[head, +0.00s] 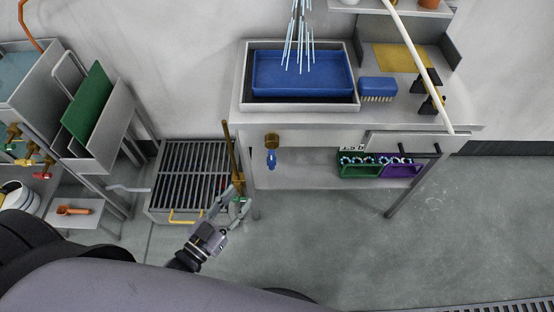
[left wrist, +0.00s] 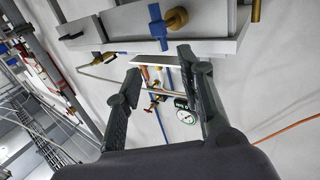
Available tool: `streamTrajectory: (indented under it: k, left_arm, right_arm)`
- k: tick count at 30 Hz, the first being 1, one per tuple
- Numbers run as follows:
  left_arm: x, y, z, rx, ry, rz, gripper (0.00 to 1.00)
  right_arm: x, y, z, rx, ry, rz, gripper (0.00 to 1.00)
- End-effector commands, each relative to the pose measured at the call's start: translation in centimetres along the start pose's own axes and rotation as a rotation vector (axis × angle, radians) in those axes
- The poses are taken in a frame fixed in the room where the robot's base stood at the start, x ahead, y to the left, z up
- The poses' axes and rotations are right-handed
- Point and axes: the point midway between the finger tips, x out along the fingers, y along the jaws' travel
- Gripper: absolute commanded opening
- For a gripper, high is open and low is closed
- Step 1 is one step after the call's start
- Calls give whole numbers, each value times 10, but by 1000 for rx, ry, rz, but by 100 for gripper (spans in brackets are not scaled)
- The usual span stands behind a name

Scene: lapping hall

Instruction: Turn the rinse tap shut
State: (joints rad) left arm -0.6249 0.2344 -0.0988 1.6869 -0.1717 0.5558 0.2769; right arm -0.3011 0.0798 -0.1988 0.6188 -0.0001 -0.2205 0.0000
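The rinse tap has a brass body (head: 272,140) and a blue lever (head: 271,159), on the front of the sink bench. In the head view the lever points down the picture. In the left wrist view the blue lever (left wrist: 157,27) and brass knob (left wrist: 177,18) show beyond the fingertips. My left gripper (head: 238,203) is open and empty, below and left of the tap, apart from it. Its spread fingers also show in the left wrist view (left wrist: 160,64). Pale blue streams (head: 299,40) fall into a blue basin (head: 302,90) in the sink. My right gripper is not in view.
A floor grate (head: 190,175) with a yellow handle lies left of the bench. An upright brass-coloured rod (head: 229,150) stands close to my left gripper. Green (head: 355,171) and purple (head: 402,171) crates sit on the bench's lower shelf. The floor at right is clear.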

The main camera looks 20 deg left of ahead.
Motion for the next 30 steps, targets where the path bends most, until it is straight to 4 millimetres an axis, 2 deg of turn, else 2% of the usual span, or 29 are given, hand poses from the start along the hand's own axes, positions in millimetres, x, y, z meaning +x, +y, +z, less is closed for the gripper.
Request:
streamTrajectory:
  k: [6, 18, 24, 30]
  left_arm:
    - [44, 0, 2, 1, 5, 0, 36]
    - [129, 0, 3, 0, 2, -1, 36]
    - [155, 0, 3, 0, -1, 0, 36]
    - [163, 0, 2, -1, -3, -1, 36]
  right_arm:
    - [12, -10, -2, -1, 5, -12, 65]
    - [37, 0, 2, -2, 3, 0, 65]
    - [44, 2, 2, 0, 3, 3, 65]
    - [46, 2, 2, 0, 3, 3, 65]
